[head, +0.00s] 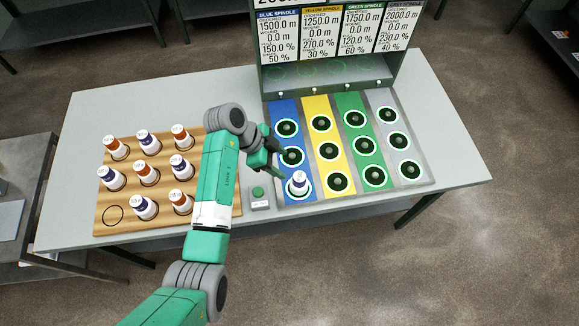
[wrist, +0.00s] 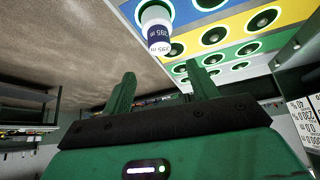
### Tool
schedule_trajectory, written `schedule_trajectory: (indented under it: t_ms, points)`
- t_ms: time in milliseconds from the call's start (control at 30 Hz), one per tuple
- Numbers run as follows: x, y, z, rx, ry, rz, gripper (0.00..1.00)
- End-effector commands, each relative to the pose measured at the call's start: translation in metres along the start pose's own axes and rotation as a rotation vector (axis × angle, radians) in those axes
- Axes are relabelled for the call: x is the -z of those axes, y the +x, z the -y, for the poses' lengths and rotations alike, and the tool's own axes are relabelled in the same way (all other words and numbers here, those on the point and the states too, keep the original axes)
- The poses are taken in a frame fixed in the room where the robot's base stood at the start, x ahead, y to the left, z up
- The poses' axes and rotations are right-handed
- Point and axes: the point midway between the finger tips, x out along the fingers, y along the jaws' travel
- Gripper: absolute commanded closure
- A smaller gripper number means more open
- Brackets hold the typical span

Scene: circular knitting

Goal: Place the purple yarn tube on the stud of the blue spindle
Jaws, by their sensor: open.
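A purple-labelled yarn tube (head: 298,184) with a white top stands upright at the front position of the blue spindle strip (head: 284,107). The stud under it is hidden. The other two blue positions hold no tube. My gripper (head: 276,168) is just left of and behind this tube, apart from it. In the wrist view the tube (wrist: 157,30) lies beyond the fingertips, and my open gripper (wrist: 162,85) has nothing between its two green fingers.
A wooden board (head: 128,228) at left holds several purple and orange tubes, with one empty ring at its front left corner. A green button box (head: 259,198) sits near the blue strip. Yellow, green and grey strips are empty. A display panel (head: 335,40) stands behind.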

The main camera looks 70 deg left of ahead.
Motion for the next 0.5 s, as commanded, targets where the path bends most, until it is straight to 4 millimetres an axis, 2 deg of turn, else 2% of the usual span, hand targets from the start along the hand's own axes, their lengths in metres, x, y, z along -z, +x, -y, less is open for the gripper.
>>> schedule_trajectory:
  t_ms: [133,500]
  points:
    - [-0.0001,-0.0100,-0.0001,0.000,0.000,0.000,0.41]
    - [-0.0002,-0.0104,-0.0001,0.000,-0.001,0.000,0.41]
